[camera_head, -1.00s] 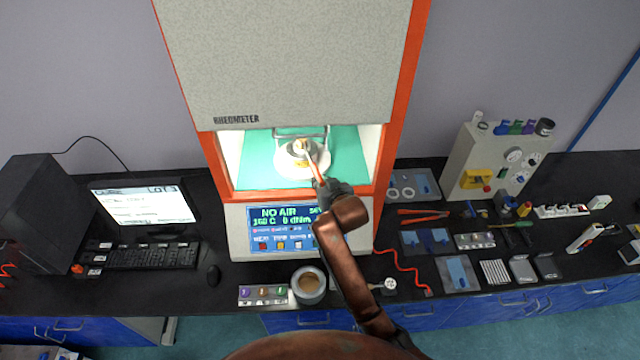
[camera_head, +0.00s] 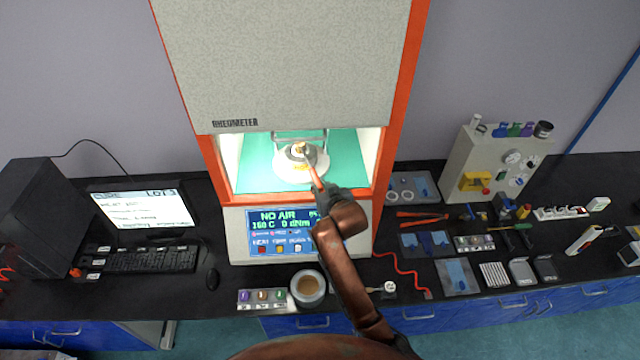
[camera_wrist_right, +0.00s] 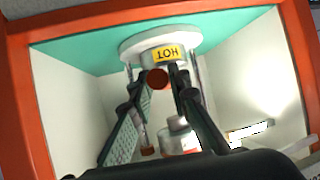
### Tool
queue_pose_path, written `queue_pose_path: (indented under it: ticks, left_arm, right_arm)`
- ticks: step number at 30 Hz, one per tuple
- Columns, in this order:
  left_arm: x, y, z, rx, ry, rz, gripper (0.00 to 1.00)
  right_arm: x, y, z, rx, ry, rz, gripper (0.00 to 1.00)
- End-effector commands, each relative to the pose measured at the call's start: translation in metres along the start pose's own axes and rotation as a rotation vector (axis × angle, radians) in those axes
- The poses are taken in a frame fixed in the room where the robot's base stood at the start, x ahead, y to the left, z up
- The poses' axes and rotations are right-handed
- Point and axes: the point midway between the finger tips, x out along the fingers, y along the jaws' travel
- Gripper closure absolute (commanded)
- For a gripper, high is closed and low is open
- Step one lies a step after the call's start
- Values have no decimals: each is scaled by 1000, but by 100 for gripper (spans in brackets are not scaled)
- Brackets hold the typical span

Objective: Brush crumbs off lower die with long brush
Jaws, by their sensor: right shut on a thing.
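The lower die (camera_head: 293,171) is a pale round block on a white disc inside the lit rheometer chamber. In the right wrist view, which looks upside down, the lower die (camera_wrist_right: 168,54) carries a yellow HOT label. My right gripper (camera_head: 322,191) is at the chamber's front opening, shut on the long brush (camera_head: 315,177). The reddish-brown handle slants up and left to the die. The brush head is around the die top; I cannot tell whether it touches. The handle's round end (camera_wrist_right: 157,79) shows between the fingers. Crumbs are too small to tell. My left gripper is not in view.
The orange chamber frame (camera_head: 216,165) and white side walls (camera_wrist_right: 75,85) close in around the gripper. A metal cylinder (camera_wrist_right: 178,138) faces the lower die. A cup (camera_head: 308,287) and a small sample tray (camera_head: 262,298) stand in front of the machine; tools lie to the right.

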Motion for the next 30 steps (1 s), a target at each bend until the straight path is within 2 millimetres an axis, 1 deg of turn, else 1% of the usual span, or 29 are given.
queue_pose_path:
  ticks: [4, 15, 19, 25, 30]
  left_arm:
    - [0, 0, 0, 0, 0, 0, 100]
    - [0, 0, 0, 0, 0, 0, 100]
    - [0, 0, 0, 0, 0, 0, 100]
    - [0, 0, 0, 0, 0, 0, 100]
    - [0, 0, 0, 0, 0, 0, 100]
  right_arm:
    - [1, 0, -1, 0, 0, 0, 100]
    - [21, 6, -12, -1, 1, 0, 100]
    - [24, 8, -14, -1, 1, 0, 100]
    - [22, 6, -12, 0, 1, -1, 100]
    - [13, 3, -7, 1, 1, -2, 100]
